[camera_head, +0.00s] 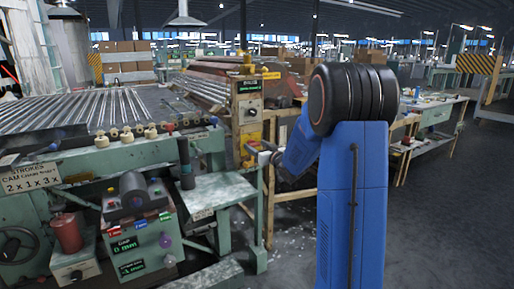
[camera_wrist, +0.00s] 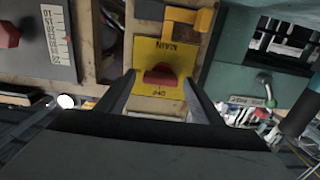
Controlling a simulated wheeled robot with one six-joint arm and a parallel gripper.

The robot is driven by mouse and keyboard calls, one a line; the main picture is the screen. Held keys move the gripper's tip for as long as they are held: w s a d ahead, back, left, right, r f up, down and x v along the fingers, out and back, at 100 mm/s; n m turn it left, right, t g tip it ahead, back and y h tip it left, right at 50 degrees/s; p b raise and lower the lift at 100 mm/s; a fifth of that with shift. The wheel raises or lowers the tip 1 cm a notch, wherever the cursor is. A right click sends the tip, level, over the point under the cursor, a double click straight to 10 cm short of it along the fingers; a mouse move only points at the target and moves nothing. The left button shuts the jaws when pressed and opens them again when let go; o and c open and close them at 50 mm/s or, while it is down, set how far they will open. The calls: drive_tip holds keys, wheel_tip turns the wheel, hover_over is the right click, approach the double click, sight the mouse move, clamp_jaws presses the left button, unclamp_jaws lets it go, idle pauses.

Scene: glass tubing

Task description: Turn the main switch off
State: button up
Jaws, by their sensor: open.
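The main switch is a red knob (camera_wrist: 160,75) on a yellow plate (camera_wrist: 150,52) in the wrist view. My gripper (camera_wrist: 159,78) is open, with one finger on each side of the knob. I cannot tell whether either finger touches it.
In the wrist view, a grey box with a number scale (camera_wrist: 62,38) is at left, and a yellow bracket (camera_wrist: 188,18) lies beyond the plate. In the head view, a green machine with rollers (camera_head: 90,160) stands left and a bench (camera_head: 430,115) right. Open floor lies at right.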

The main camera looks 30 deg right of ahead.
drive_tip(key=c, duration=1)
drive_tip(key=shift+c, duration=0.2)
